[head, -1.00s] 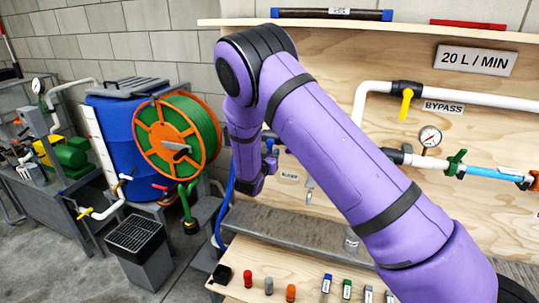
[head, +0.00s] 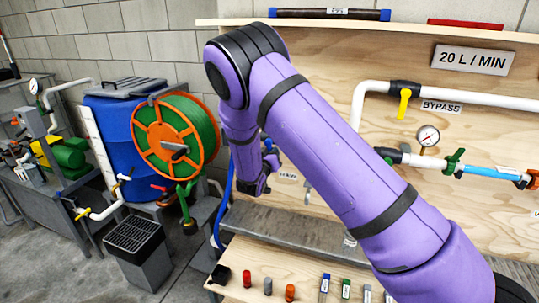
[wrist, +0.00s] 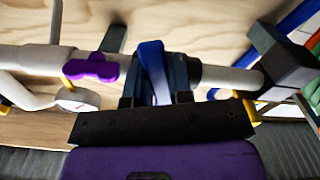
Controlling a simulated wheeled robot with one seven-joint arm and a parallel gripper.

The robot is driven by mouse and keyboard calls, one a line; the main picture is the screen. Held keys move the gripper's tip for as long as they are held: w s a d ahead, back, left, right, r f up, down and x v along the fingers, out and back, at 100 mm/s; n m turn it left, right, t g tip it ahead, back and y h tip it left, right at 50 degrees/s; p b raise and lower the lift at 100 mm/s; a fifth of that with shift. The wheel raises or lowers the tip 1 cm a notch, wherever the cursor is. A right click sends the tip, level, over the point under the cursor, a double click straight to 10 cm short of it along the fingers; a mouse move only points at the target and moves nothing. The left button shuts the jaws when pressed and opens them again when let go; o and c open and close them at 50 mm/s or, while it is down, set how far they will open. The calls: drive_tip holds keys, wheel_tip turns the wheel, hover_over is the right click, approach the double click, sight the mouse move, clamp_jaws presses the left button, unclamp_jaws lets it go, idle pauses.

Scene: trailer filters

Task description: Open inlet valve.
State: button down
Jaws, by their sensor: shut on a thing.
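In the wrist view, a blue valve lever (wrist: 153,68) sits on a dark valve body (wrist: 184,72) in a white horizontal pipe (wrist: 225,77). The lever lies across the pipe in this picture. My gripper (wrist: 154,98) has its dark fingers on either side of the lever and is shut on it. The fingertips are partly hidden among the dark fittings. In the head view, my gripper (head: 268,168) is at the left end of the plywood board, and my arm hides most of the valve there. I cannot read an inlet label.
A purple valve handle (wrist: 92,68) and a gauge (wrist: 74,99) are left of my gripper in the wrist view. In the head view, a yellow bypass handle (head: 404,101) and green handle (head: 455,160) are on the board. A hose reel (head: 175,137) stands to the left.

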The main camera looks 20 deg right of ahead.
drive_tip(key=shift+s+d+r+n, duration=0.1)
drive_tip(key=shift+d+n, duration=0.05)
drive_tip(key=shift+n, duration=0.35)
drive_tip(key=shift+s+d+n, duration=0.1)
drive_tip(key=shift+n, duration=0.4)
drive_tip(key=c, duration=1)
unclamp_jaws()
